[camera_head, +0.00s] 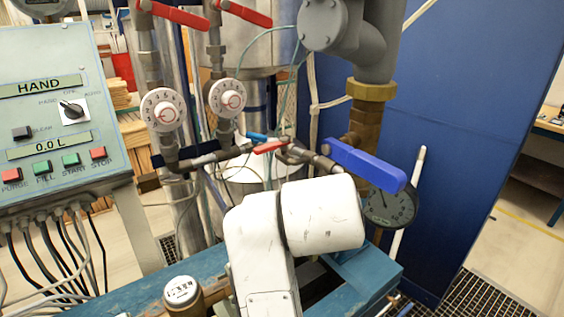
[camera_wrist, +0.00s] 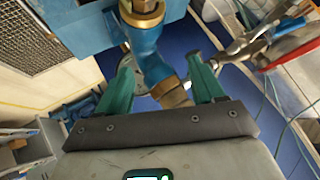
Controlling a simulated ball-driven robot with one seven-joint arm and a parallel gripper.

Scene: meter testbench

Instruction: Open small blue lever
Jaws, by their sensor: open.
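The small blue lever (camera_head: 257,136) shows in the head view as a short blue handle on the thin pipework, just behind and left of a small red lever (camera_head: 270,147). My white arm rises in front of and below this pipework, and my gripper is hidden behind it there. In the wrist view my gripper (camera_wrist: 161,65) has its two green fingers spread apart. A blue pipe piece (camera_wrist: 153,62) with brass fittings shows between the fingers; I cannot tell how far beyond them it lies. I cannot make out the small blue lever for certain in the wrist view.
A large blue lever (camera_head: 363,163) on a brass valve and a round gauge (camera_head: 392,207) stand to the right. Two white dials (camera_head: 161,110) and red levers (camera_head: 180,14) are at left. A control panel (camera_head: 55,120) stands far left. In the wrist view, pipework crowds the upper right.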

